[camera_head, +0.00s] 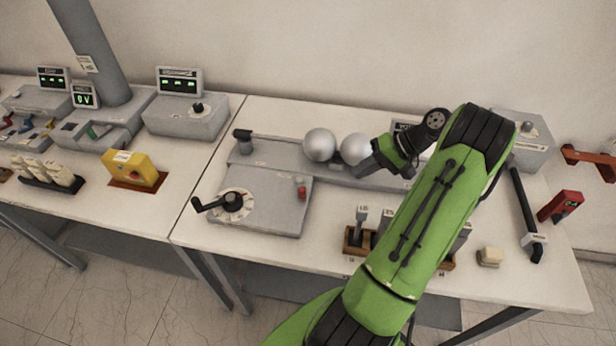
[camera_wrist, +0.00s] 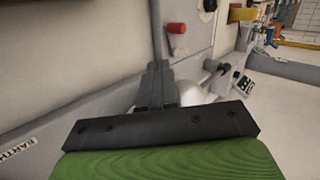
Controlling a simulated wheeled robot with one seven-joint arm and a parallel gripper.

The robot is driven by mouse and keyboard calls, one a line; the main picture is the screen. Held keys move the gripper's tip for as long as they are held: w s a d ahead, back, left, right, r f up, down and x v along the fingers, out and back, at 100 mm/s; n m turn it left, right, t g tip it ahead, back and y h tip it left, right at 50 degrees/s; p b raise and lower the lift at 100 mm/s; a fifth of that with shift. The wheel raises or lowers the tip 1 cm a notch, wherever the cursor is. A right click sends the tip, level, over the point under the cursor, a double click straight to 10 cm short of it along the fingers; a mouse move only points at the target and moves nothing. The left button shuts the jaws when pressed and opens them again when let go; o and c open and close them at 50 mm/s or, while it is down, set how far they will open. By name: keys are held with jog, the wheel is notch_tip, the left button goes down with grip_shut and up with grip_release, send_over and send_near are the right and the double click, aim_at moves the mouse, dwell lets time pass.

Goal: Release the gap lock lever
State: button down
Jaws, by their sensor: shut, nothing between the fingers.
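A small lever with a red end (camera_head: 301,190), which looks like the gap lock lever, stands at the right edge of the grey crank panel (camera_head: 262,220). In the wrist view its red end (camera_wrist: 177,28) shows beyond the fingers, near the top. My gripper (camera_head: 366,170) is beside the right-hand silver sphere, to the right of the red lever and apart from it. In the wrist view the dark fingers (camera_wrist: 155,82) are together with nothing between them, and they cover part of a sphere. The lever's exact position and its label are too small to read.
Two silver spheres (camera_head: 320,145) stand on the grey rail behind the panel. A black crank (camera_head: 212,204) sits on a white dial at the panel's left. A wooden rack (camera_head: 352,241) with upright blocks is partly behind my arm. A yellow block (camera_head: 135,168) stands on the left table.

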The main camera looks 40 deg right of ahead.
jog(key=shift+s+f, duration=0.15)
jog(key=shift+s, duration=0.1)
jog(key=b, duration=0.3)
send_near(306, 196)
jog(key=f, duration=0.4)
jog(key=shift+w, duration=0.25)
jog(key=shift+w+a+r+p, duration=0.2)
jog(key=shift+w+a+p, duration=0.2)
jog(key=shift+w+a, duration=0.9)
jog(key=shift+a, duration=0.05)
jog(key=shift+a, duration=0.1)
